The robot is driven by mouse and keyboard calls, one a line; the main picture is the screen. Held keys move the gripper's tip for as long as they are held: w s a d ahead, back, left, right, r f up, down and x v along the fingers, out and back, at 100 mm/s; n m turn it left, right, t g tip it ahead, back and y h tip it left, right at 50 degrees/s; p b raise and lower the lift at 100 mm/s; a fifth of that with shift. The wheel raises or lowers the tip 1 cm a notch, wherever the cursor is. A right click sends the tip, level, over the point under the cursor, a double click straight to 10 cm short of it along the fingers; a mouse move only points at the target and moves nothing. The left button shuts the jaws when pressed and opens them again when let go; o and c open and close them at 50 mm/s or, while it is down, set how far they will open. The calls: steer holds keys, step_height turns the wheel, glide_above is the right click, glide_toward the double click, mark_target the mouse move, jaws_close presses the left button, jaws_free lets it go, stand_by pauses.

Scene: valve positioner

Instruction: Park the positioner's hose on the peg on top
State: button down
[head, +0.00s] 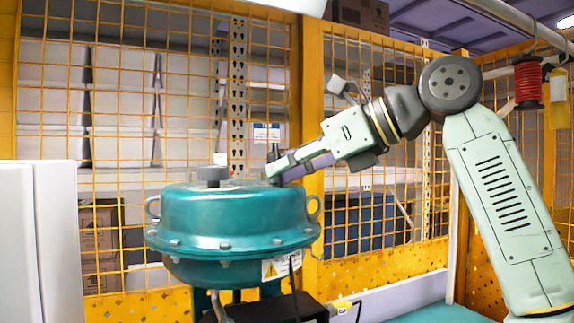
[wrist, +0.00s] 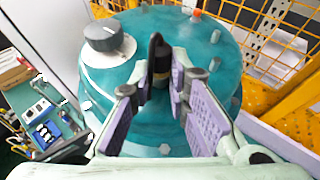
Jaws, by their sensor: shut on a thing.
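The positioner is under the teal domed housing (head: 235,215), which has a grey knob (head: 212,174) on top; the knob also shows in the wrist view (wrist: 104,40). My gripper (head: 275,170) is low over the right part of the dome top. In the wrist view its purple-padded fingers (wrist: 160,78) are closed on a black upright piece, which looks like the hose end (wrist: 158,55). A dark tip (head: 274,151) stands above the fingers in the head view. I cannot make out the peg apart from this piece, or whether they touch.
A yellow mesh fence (head: 185,110) stands close behind the housing. Lifting lugs (head: 314,207) stick out at the housing's sides. A white cabinet (head: 40,240) is at the left. A bench with small devices (wrist: 45,125) shows lower left in the wrist view.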

steer(key=shift+f, duration=0.1)
steer(key=c, duration=1.5)
jaws_free()
steer(key=shift+o, duration=0.2)
steer(key=v, duration=1.2)
